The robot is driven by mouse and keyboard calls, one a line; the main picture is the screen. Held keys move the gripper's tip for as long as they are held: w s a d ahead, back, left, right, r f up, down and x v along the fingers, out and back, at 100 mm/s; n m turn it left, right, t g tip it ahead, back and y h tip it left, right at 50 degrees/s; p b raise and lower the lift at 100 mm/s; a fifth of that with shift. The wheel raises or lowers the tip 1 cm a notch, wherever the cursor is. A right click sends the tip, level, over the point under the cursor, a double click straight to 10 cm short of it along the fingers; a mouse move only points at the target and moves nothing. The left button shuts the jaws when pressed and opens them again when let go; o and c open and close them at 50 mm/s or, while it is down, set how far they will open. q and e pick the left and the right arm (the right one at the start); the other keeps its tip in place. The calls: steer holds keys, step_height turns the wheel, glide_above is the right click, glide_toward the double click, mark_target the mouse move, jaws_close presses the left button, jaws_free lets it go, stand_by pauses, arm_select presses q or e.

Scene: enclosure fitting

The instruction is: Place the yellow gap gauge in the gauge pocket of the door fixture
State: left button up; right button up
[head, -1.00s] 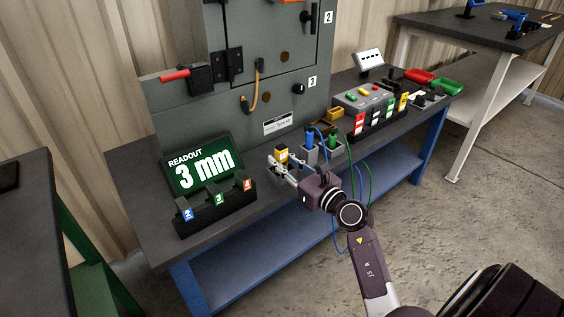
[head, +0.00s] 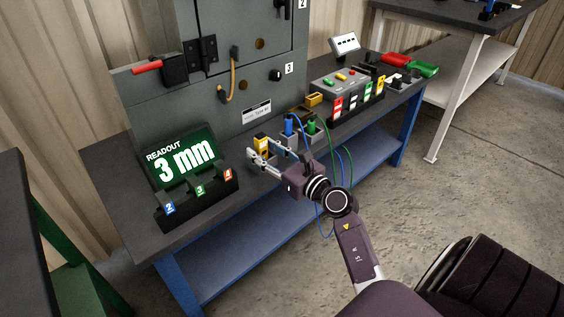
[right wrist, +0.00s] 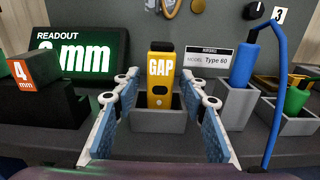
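The yellow gap gauge (right wrist: 160,88) stands upright in a grey open-topped holder (right wrist: 172,121) in the right wrist view, with GAP lettering on its face and a dark top. It also shows in the head view (head: 261,142) on the bench. My right gripper (right wrist: 163,98) is open, its blue-padded fingers spread left and right of the gauge, with space between each finger and the gauge. In the head view the right gripper (head: 267,150) is at the bench's front side by the gauge. My left gripper is not in view. I cannot tell which part is the door fixture's gauge pocket.
A grey cabinet (head: 215,60) stands behind. Left of the gauge are a 3 mm readout (head: 186,162) and a rack of numbered blocks (head: 197,204). To the right are holders with a blue plug (head: 289,125) and a green plug (head: 312,124), with hanging cables, and a button box (head: 338,86).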

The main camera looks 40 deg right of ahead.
mark_target(264, 151)
steer(key=s, duration=0.5)
steer(key=shift+s+d, duration=0.25)
steer(key=shift+s, duration=0.1)
steer(key=s+r+m+t+h, duration=0.3)
steer(key=s+r+m+h, duration=0.3)
steer(key=m, duration=0.6)
steer(key=s+a+f+m+g, duration=0.3)
steer(key=f+m+g, duration=0.2)
steer(key=f+m, duration=0.4)
steer(key=s+a+f+m+g, duration=0.2)
steer(key=a+f+m+g, duration=0.4)
steer(key=m, duration=0.5)
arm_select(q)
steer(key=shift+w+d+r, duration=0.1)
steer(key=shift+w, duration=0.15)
arm_select(e)
steer(key=s+a+f+m+g+y, duration=0.2)
steer(key=s+a+f+y, duration=0.3)
steer(key=s+a+f, duration=0.3)
steer(key=a+g, duration=0.1)
steer(key=a, duration=0.1)
steer(key=shift+s+a+f+m+y, duration=0.2)
steer(key=shift+s+a+m+y, duration=0.1)
steer(key=shift+s+a+y, duration=0.1)
